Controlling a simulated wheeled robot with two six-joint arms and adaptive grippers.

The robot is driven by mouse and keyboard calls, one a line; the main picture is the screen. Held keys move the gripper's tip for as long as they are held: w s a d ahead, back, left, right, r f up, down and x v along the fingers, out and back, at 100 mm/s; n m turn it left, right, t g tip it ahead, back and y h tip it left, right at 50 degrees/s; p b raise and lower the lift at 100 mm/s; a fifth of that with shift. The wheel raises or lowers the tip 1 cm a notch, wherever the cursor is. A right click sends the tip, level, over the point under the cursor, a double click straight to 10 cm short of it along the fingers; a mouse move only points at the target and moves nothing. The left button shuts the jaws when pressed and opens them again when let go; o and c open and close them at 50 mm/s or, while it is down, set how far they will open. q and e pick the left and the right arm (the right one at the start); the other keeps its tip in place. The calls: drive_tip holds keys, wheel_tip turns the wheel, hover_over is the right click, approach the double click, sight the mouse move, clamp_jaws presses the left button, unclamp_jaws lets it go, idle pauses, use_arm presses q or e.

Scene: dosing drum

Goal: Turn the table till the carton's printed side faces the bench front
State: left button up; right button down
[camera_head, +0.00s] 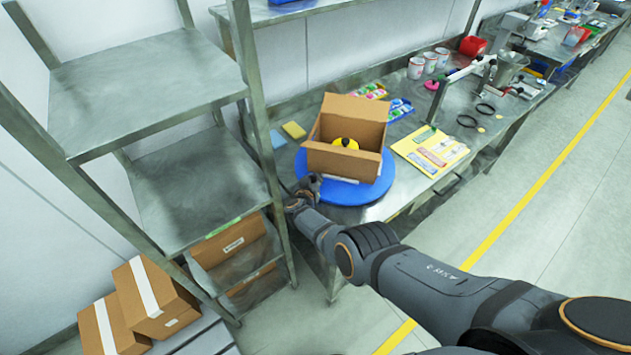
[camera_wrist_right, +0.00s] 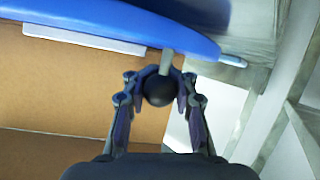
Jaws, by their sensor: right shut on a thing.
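The blue round turntable (camera_head: 346,192) lies on the steel bench near its front left corner. The open brown carton (camera_head: 340,162) stands upright on it, with a yellow and black round thing (camera_head: 345,143) inside. A pale strip shows low on a carton wall in the wrist view (camera_wrist_right: 85,38); I cannot make out any print. My right gripper (camera_head: 308,187) is at the turntable's left edge. In the right wrist view it is shut on a dark ball knob (camera_wrist_right: 159,90), whose pale stem joins the blue rim (camera_wrist_right: 130,22). My left gripper is not in view.
A steel shelf rack (camera_head: 195,185) stands close left of my right gripper. Yellow sheets with cards (camera_head: 430,150) lie right of the turntable. A yellow sponge (camera_head: 294,130), coloured packs (camera_head: 398,109) and cups (camera_head: 417,68) are farther back on the bench.

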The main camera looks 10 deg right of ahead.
drive_tip(key=c, duration=1.5)
unclamp_jaws()
drive_tip(key=shift+a, duration=0.45)
drive_tip(key=o, duration=0.5)
drive_tip(key=shift+s+a+r, duration=0.25)
drive_tip(key=shift+a, duration=0.05)
drive_tip(key=shift+c, duration=0.2)
drive_tip(key=shift+d, duration=0.15)
